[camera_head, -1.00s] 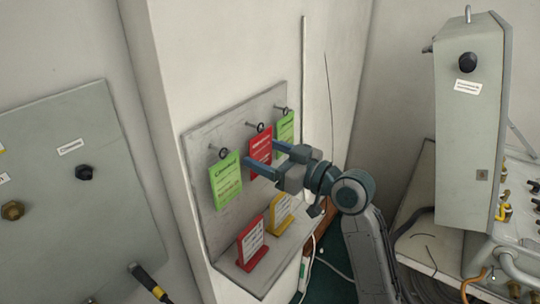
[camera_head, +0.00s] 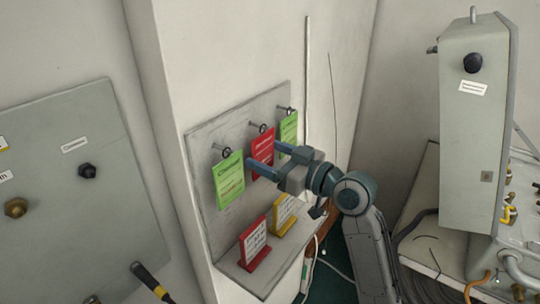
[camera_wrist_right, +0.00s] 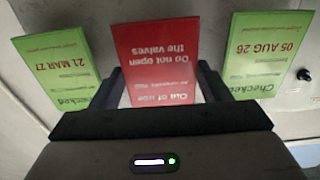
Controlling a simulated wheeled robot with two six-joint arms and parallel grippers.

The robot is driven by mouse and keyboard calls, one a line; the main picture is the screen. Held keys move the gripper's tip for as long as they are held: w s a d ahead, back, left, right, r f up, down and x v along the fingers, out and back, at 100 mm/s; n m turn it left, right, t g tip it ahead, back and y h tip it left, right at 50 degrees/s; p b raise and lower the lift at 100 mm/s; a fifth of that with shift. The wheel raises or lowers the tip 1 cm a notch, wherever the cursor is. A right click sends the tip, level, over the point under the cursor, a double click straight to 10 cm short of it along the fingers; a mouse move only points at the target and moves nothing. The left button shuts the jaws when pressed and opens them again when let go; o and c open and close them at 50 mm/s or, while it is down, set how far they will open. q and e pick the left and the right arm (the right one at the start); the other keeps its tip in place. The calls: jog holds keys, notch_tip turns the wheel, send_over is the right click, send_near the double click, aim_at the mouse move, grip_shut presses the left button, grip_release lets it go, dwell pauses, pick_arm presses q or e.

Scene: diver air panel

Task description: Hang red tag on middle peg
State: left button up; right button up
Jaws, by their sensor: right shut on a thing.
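The red tag (camera_head: 263,146) is upright at the middle peg (camera_head: 263,128) of the grey board, with its ring at the peg; I cannot tell whether the ring is over the peg. My right gripper (camera_head: 265,156) is shut on the red tag, one finger at each side edge. My left gripper is not in view.
Green tags hang on the left peg (camera_head: 228,182) and the right peg (camera_head: 289,128), close beside the fingers. Below, a red sign (camera_head: 253,246) and a yellow sign (camera_head: 283,215) stand on the board's ledge (camera_head: 245,277). A grey cabinet (camera_head: 470,140) stands at right.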

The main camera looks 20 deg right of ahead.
jog(key=o, duration=1)
jog(key=shift+b+v, duration=0.65)
jog(key=shift+v, duration=0.65)
jog(key=shift+b+v, duration=1.45)
jog(key=shift+v, duration=2.6)
